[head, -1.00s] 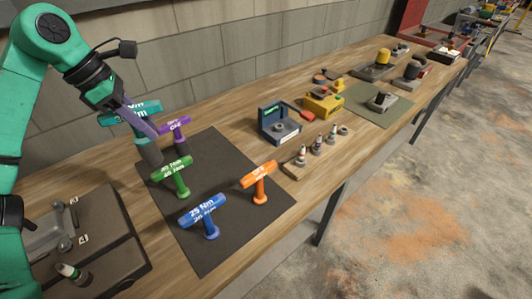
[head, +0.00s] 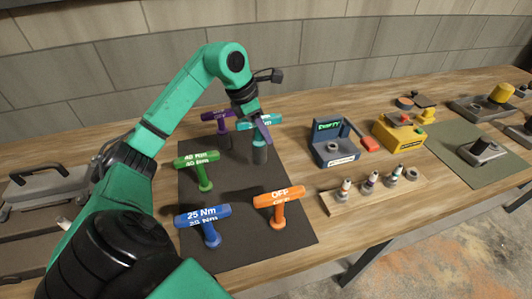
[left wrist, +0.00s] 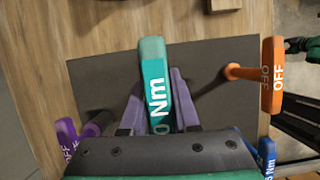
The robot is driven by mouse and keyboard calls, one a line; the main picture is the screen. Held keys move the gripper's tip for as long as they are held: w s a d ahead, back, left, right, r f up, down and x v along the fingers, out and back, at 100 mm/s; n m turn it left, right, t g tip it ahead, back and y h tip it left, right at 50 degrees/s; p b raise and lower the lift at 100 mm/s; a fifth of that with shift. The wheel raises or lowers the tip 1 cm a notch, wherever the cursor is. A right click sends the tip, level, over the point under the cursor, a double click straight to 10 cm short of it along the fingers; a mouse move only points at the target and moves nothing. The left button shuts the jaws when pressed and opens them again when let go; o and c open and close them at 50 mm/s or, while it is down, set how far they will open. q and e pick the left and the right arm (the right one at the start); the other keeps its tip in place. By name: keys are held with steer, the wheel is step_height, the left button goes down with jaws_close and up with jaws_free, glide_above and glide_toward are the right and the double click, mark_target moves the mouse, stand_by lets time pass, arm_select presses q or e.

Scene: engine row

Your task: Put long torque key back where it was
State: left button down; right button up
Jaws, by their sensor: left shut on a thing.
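My left gripper (head: 262,132) is shut on the handle of a teal torque key (head: 268,122), with a purple finger on each side. The left wrist view shows the teal handle (left wrist: 154,75) between the fingers, its lettering partly hidden. I cannot tell whether the shaft's end touches the mat. A purple key (head: 217,115), a green key (head: 198,159), a blue key (head: 203,215) and an orange key (head: 279,197) stand upright on the mat. My right gripper is out of view.
A blue-grey device with a screen (head: 333,150) and a wooden strip with several small pieces (head: 345,205) stand right of the mat. A yellow device (head: 399,133) is farther right. A grey case (head: 20,235) lies at the left. The mat's middle is clear.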

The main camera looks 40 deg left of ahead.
mark_target(246, 120)
arm_select(q)
step_height(246, 120, down, 7)
steer(key=p, duration=0.1)
steer(key=shift+f, duration=0.15)
steer(key=c, duration=1.1)
jaws_free()
steer(key=shift+f, duration=0.2)
steer(key=o, duration=0.4)
steer(key=shift+s+r, duration=0.1)
steer(key=shift+o, duration=0.2)
steer(key=shift+r, duration=0.15)
steer(key=b+v, duration=0.2)
steer(key=v, duration=0.9)
steer(key=shift+s+a+r, duration=0.1)
steer(key=shift+s+r, duration=0.05)
steer(key=shift+r, duration=0.35)
